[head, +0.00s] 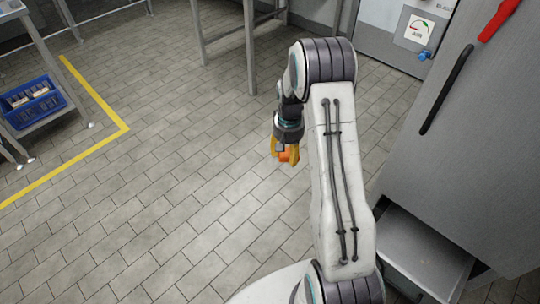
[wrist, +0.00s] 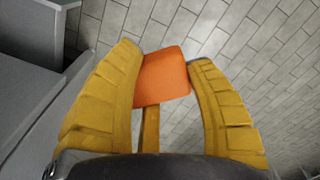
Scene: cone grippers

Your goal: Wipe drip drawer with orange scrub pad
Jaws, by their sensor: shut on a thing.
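The orange scrub pad (wrist: 163,76) is between the two yellow fingers of my gripper (wrist: 165,85) in the wrist view, and the gripper is shut on it. In the head view the orange pad (head: 289,155) shows at the tip of my gripper (head: 286,152), above the tiled floor. The drip drawer (head: 425,250) is a grey metal tray pulled out at the foot of the steel cabinet, at the lower right. My arm covers part of its left side. My gripper is well to the left of the drawer and apart from it.
The steel cabinet (head: 475,150) with a black handle (head: 447,90) stands at the right. A blue crate (head: 32,102) sits on a rack at the left, beside a yellow floor line (head: 95,92). Table legs (head: 249,50) stand at the back. The middle floor is clear.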

